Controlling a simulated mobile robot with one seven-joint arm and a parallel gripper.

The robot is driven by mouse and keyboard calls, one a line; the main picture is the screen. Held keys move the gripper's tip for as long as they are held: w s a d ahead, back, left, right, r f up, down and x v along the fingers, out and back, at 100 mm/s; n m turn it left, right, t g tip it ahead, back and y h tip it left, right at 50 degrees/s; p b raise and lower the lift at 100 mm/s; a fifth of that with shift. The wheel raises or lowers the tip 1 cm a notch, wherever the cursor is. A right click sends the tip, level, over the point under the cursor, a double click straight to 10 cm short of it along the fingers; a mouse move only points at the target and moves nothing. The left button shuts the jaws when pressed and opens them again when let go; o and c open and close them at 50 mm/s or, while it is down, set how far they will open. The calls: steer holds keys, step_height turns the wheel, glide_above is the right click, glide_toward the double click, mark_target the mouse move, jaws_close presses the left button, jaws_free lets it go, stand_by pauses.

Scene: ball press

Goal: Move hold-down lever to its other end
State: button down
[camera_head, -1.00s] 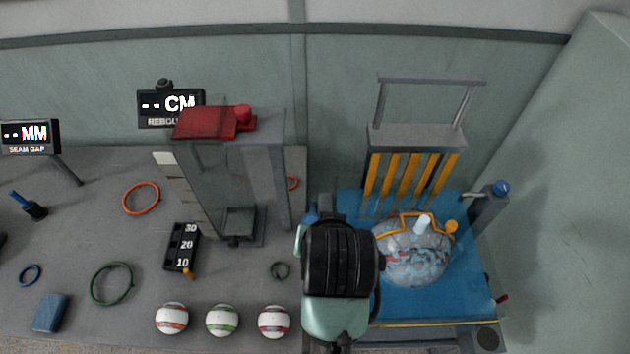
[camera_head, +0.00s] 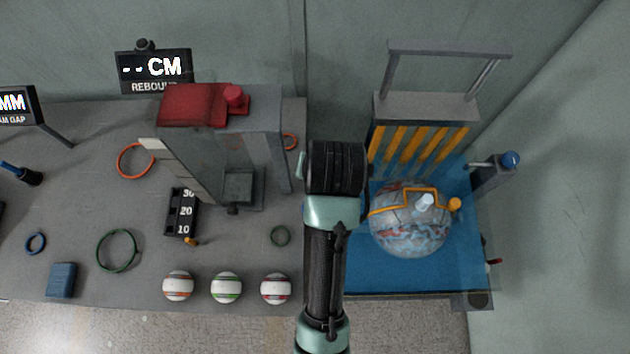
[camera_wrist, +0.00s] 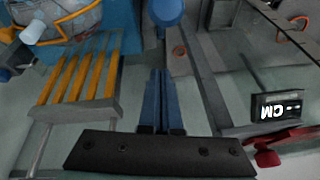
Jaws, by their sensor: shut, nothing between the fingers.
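My gripper (camera_wrist: 160,72) is shut and empty in the wrist view, its two blue fingers side by side. A round blue knob (camera_wrist: 167,12) lies just beyond the fingertips, with a visible gap in the picture; it stands between the ball press and the grey tower. In the head view my wrist covers this spot and hides the fingers. I cannot tell for sure which part is the hold-down lever. A patterned ball (camera_head: 410,235) sits on the blue press bed (camera_head: 385,277) under an orange frame (camera_head: 407,191).
The grey tower (camera_head: 262,150) with a red top (camera_head: 192,104) stands left of my arm. Yellow bars (camera_head: 415,150) rise behind the ball. Several small balls, rings and a scale (camera_head: 182,212) lie on the table at left.

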steer(key=f, duration=0.2)
steer(key=f+p, duration=0.1)
steer(key=f, duration=0.1)
steer(key=f+p, duration=0.1)
steer(key=f, duration=0.2)
steer(key=shift+w+a, duration=0.15)
steer(key=shift+a, duration=0.25)
steer(key=shift+s+a+f, duration=0.15)
steer(key=shift+s+f, duration=0.4)
steer(key=shift+f, duration=0.15)
